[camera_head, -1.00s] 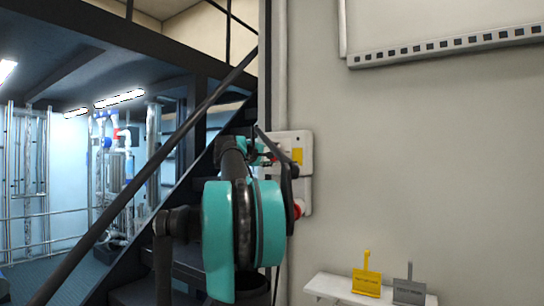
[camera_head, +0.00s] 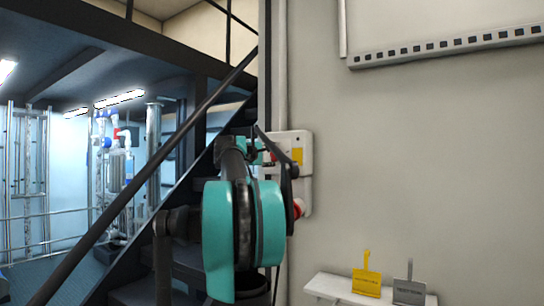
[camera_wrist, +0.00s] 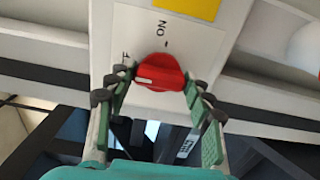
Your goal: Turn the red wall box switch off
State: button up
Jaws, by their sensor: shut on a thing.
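The red switch (camera_wrist: 160,73) is a rotary knob on a white plate (camera_wrist: 188,40) in the wrist view. "ON" and a line mark are printed on the plate, with a partly hidden letter to the left of the knob. A white mark on the knob points left. My gripper (camera_wrist: 160,80) has one green-padded finger on each side of the knob and is shut on it. In the head view the wall box (camera_head: 305,142) is pale with a yellow label; my arm hides the knob and most of my gripper (camera_head: 266,152).
A red round part (camera_head: 298,208) sits lower on the wall, close to my arm. A small white shelf (camera_head: 322,285) holds a yellow tag (camera_head: 366,282) and a grey tag (camera_head: 409,290). A dark stair rail (camera_head: 150,168) runs behind my arm on the left.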

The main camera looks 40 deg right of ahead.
jog(key=o, duration=1.1)
jog(key=shift+o, duration=0.2)
jog(key=shift+a, duration=0.1)
jog(key=v, duration=1.2)
jog(key=shift+f, duration=0.1)
